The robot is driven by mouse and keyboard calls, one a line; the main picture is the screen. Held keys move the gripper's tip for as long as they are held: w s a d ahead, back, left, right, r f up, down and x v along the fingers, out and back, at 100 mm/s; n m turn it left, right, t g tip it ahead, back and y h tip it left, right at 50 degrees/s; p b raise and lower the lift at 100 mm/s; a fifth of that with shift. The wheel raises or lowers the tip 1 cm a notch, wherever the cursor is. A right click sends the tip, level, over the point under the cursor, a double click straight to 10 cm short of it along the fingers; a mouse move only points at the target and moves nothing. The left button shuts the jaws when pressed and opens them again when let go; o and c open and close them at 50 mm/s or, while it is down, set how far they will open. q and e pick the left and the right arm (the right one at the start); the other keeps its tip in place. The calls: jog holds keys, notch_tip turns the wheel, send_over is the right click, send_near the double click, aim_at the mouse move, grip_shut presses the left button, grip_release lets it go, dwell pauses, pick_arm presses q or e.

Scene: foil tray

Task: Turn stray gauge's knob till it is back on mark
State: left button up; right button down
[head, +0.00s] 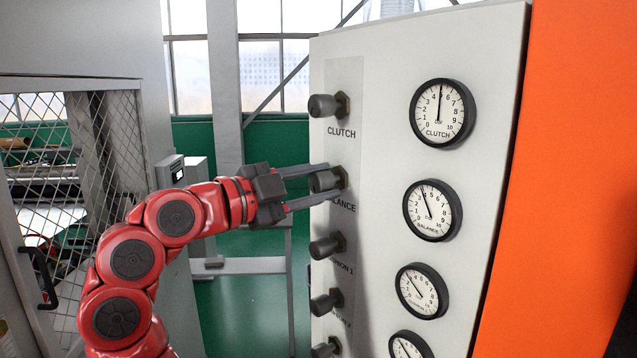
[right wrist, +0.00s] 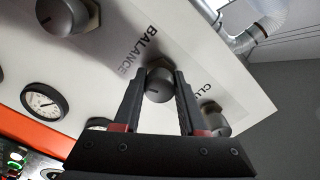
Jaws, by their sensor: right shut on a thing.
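My right gripper (head: 331,181) is shut on the dark BALANCE knob (head: 323,182), one finger above it and one below. The right wrist view also shows this knob (right wrist: 159,85) between the fingertips, below the BALANCE lettering. The BALANCE gauge (head: 432,210) is right of the knob; its needle leans left of upright, near 4. The CLUTCH gauge (head: 442,112) above has its needle almost straight up, near 5. The gauge third from the top (head: 421,291) has its needle leaning further left. Any target marks are too small to tell. My left gripper is not in view.
The CLUTCH knob (head: 322,106) stands above the held knob, and another knob (head: 326,246) just below; more follow down the pale panel (head: 385,150). An orange surface (head: 570,180) is at the right. A mesh door (head: 110,130) stands at the left.

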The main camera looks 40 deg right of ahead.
jog(key=shift+f, duration=0.1)
jog(key=shift+c, duration=2.3)
grip_release()
jog(key=a+b, duration=0.4)
jog(key=a, duration=1.3)
jog(key=shift+s+a, duration=0.25)
